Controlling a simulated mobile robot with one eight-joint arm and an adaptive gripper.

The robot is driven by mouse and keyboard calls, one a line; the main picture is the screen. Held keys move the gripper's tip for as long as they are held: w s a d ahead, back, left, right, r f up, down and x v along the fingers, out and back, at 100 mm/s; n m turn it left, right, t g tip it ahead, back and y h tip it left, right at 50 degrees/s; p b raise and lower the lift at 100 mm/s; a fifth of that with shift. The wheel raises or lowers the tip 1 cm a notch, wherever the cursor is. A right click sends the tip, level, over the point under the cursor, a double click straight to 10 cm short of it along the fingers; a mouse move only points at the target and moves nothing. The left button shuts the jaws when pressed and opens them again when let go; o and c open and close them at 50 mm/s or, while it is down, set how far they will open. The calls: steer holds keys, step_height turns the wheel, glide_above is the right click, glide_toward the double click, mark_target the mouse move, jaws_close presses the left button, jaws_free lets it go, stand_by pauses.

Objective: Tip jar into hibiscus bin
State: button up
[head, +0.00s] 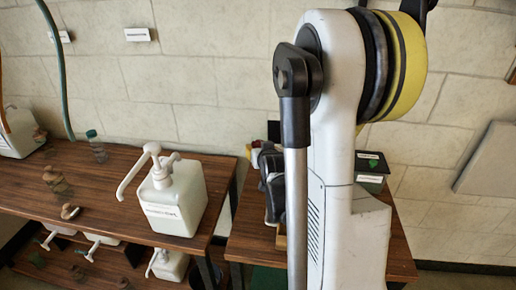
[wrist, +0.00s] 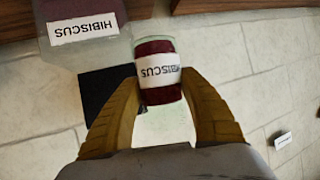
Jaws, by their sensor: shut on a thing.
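My gripper (wrist: 163,82) is shut on a small glass jar (wrist: 158,92) with dark red contents and a white HIBISCUS label, seen upside down in the wrist view. The jar sits between the two yellow-brown fingers. The hibiscus bin (wrist: 84,32), clear-walled with a white HIBISCUS label and dark red showing at its top, is at the upper left of the wrist view, close beside the jar. Its opening is not clearly visible. In the head view my arm covers most of the gripper area, and I cannot make out the jar there.
A white pump bucket (head: 176,203) stands on the left wooden table (head: 112,180). A stone-block wall lies behind. A gap separates the tables.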

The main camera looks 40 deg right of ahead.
steer(key=shift+s+d+r+m+y+p, duration=0.1)
steer(key=shift+d+r+m+y+p, duration=0.2)
steer(key=shift+d+m+y+p, duration=0.35)
steer(key=shift+w+d+r+m+y+p, duration=0.1)
steer(key=shift+d+r+m+y+p, duration=0.15)
steer(key=shift+p, duration=0.75)
steer(key=shift+s+d+r+m+y+p, duration=0.1)
steer(key=shift+d+r+m+y+p, duration=0.25)
steer(key=shift+d+y+p, duration=0.35)
steer(key=shift+s+d+r+m+t+y+b, duration=0.1)
steer(key=shift+d+m+t+y+b, duration=0.4)
steer(key=shift+m+y, duration=1)
steer(key=shift+w+d+r+m+t+y+b, duration=0.15)
steer(key=shift+m+y+b, duration=0.55)
steer(key=shift+m+y, duration=0.75)
steer(key=shift+s+d+m+t+y+b, duration=0.2)
steer(key=shift+m+t+y+b, duration=0.3)
steer(key=shift+m+y, duration=1)
steer(key=shift+d+y+b, duration=0.1)
steer(key=shift+y+b, duration=0.25)
steer(key=shift+d+r+m+y+b, duration=0.2)
steer(key=shift+r+m+y+b, duration=0.1)
steer(key=shift+m+b, duration=0.15)
steer(key=shift+d+b, duration=0.1)
steer(key=shift+b, duration=0.2)
